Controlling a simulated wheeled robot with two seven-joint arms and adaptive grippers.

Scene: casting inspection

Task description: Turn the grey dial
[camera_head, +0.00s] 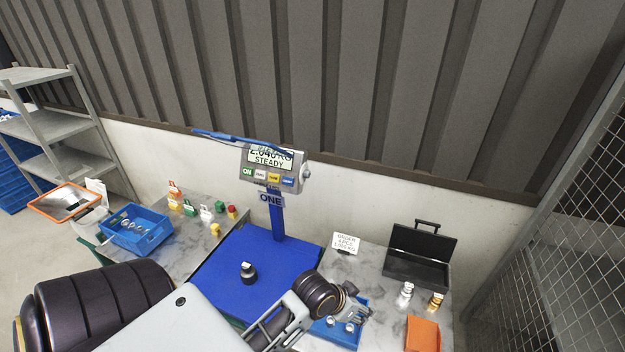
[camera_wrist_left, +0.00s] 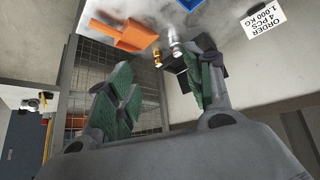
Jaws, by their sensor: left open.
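The scale's display head (camera_head: 271,168) stands on a blue post at the back middle and reads about 2.040 KG, STEADY. A small grey dial (camera_head: 306,173) sticks out of its right side; its turn position is too small to tell. My left gripper (camera_head: 357,302) is in front of and below the display, to the right, over the blue tray on the right-hand table. It is well apart from the dial. In the left wrist view the two green-padded fingers (camera_wrist_left: 162,92) are spread with nothing between them. The dial is not in that view. My right gripper does not show.
The blue platform (camera_head: 228,262) carries a dark weight (camera_head: 248,272). On the right are an open black case (camera_head: 420,256), metal weights (camera_head: 405,294), an orange scoop (camera_head: 422,335) and an order sign (camera_head: 345,243). A blue bin (camera_head: 136,230) stands left. A blue bar (camera_head: 232,138) crosses the display's top.

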